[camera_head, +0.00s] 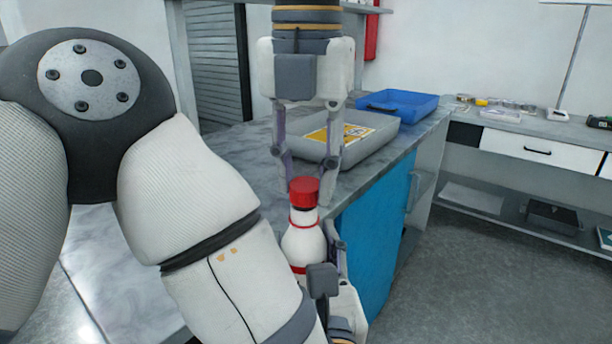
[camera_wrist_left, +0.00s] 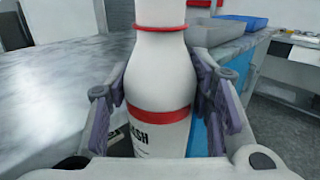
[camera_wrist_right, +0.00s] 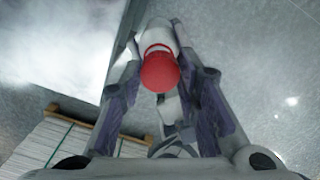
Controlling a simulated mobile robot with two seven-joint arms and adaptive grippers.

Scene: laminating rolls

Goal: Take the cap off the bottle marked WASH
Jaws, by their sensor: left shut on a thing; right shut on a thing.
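The white bottle (camera_head: 302,244) with red bands stands upright, held clear of the bench. In the left wrist view, its label with the letters "SH" visible (camera_wrist_left: 137,137) is partly hidden. My left gripper (camera_wrist_left: 160,85) is shut around the bottle's body, one finger on each side. The red cap (camera_head: 304,190) is at the top of the bottle's neck; I cannot tell whether it is loose. My right gripper (camera_head: 306,172) points down from above, shut on the cap. In the right wrist view the cap (camera_wrist_right: 160,72) lies between its fingertips, with the bottle below.
A grey tray (camera_head: 381,140) with a yellow-and-white sheet (camera_head: 340,134) and a blue tray (camera_head: 402,103) stand on the bench behind. The bench has a blue side panel (camera_head: 372,235). A side counter (camera_head: 560,125) with small items runs along the right wall. Floor is open between them.

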